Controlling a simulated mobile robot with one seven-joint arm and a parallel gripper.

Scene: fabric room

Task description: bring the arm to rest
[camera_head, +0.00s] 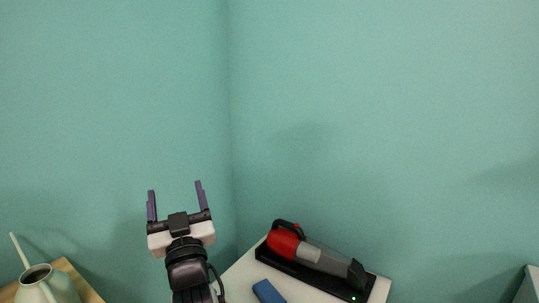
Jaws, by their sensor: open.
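My gripper (175,200) is at the lower left of the head view, pointing up, with its two dark fingers spread wide apart. Nothing is between the fingers, and only the teal wall shows behind them. My arm rises from the bottom edge of the picture, and its lower links are out of view.
A red and grey handheld vacuum (310,252) lies on a black base (290,267) on a white surface (236,285), with a blue item (268,291) in front. A pale green watering can (55,289) stands on a wooden surface (82,281) at left. Teal walls meet behind my gripper.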

